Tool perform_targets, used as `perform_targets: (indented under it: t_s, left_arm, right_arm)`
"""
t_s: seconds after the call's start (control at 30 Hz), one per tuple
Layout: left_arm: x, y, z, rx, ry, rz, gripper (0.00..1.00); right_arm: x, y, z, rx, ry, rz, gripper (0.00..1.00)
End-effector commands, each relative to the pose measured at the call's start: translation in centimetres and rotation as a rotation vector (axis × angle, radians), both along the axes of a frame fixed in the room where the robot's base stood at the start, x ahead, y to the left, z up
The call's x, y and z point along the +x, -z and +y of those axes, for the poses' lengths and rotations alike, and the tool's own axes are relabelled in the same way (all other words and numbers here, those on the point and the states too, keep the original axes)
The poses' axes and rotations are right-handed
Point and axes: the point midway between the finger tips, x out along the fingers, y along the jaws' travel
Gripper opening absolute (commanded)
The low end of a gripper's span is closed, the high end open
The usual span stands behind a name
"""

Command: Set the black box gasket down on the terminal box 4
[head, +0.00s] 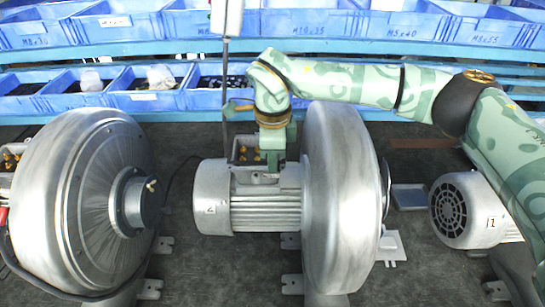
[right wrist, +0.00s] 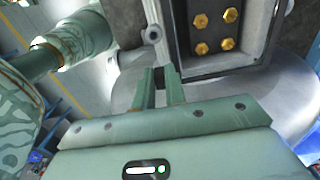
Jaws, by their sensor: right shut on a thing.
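My right gripper (head: 272,170) is at the open terminal box (head: 240,178) on top of the middle blower's motor, which carries the label 2. No number 4 is readable. In the right wrist view the shut fingers (right wrist: 162,74) are at the box's edge, beside several brass terminals (right wrist: 215,30). A thin black frame, seemingly the black box gasket (right wrist: 225,70), borders the opening. The fingers appear to pinch its near edge. The fingers partly hide the contact, and I cannot tell whether the gasket lies flat on the rim. My left gripper is out of view.
The silver fan housing (head: 335,200) stands close to the right of the box. Another blower (head: 75,200) stands at the left and a motor (head: 465,210) at the right. Blue bins (head: 145,100) line the back. A small grey tray (head: 408,198) lies on the bench.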

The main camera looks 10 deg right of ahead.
Motion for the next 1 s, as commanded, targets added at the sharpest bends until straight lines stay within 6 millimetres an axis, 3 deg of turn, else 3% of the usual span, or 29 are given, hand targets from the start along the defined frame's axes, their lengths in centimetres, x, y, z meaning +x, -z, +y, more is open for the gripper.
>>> perform_targets:
  t_s: [1.0]
  left_arm:
    - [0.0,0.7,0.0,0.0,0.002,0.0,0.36]
  right_arm:
    - [0.0,1.1,0.0,0.0,0.0,0.001,0.0]
